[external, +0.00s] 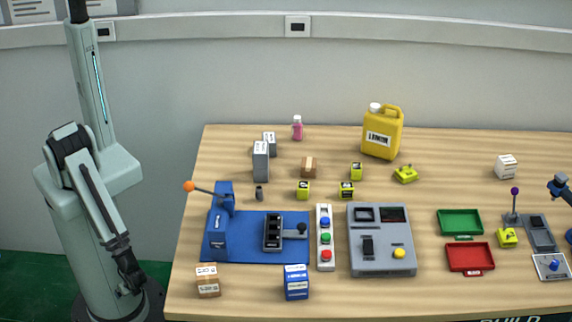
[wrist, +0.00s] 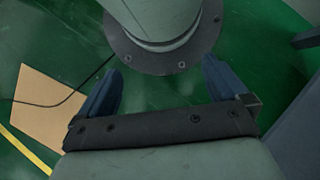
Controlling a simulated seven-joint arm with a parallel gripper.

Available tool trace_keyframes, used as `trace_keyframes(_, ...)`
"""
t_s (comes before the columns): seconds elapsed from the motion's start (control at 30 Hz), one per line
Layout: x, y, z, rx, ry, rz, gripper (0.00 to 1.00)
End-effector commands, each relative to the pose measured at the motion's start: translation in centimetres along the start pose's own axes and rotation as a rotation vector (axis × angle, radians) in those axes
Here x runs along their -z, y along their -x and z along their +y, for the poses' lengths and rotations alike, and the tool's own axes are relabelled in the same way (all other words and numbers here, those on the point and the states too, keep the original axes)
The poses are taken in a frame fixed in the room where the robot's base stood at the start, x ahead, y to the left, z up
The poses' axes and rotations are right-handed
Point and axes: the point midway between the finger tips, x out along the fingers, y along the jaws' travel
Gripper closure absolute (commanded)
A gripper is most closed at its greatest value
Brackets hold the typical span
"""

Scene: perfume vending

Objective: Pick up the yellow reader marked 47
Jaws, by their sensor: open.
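Several small yellow-green pieces are on the wooden table in the external view, and I cannot read a 47 on any. A flat one (external: 405,174) lies by the yellow jug, and another flat one (external: 507,238) lies at the right beside the grey joystick unit. Boxier ones stand mid-table: one (external: 356,171) at the back, one (external: 303,190) to the left and one (external: 346,190) in front. My gripper (external: 130,277) hangs low, left of the table and away from all of them. In the wrist view my gripper (wrist: 162,72) is open and empty, above the green floor.
The yellow jug (external: 381,135) and grey boxes (external: 261,162) stand tall at the back. A blue lever press (external: 219,225), a button strip (external: 325,237) and a grey console (external: 381,240) fill the front. Green (external: 460,236) and red (external: 470,271) trays lie right. The back right is mostly clear.

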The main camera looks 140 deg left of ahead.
Motion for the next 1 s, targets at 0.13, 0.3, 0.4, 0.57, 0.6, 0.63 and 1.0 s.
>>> trace_keyframes(0.13,0.0,0.0,0.0,0.000,0.000,0.000,0.00)
trace_keyframes(0.3,0.0,0.0,0.0,0.000,0.000,0.000,0.00)
trace_keyframes(0.4,0.0,0.0,0.0,0.000,0.000,0.000,0.00)
trace_keyframes(0.57,0.0,0.0,0.0,0.000,0.000,0.000,0.13)
trace_keyframes(0.6,0.0,0.0,0.0,0.000,0.000,0.000,0.17)
trace_keyframes(0.63,0.0,0.0,0.0,0.000,0.000,0.000,0.20)
trace_keyframes(1.0,1.1,0.5,0.2,-0.002,-0.017,0.020,0.23)
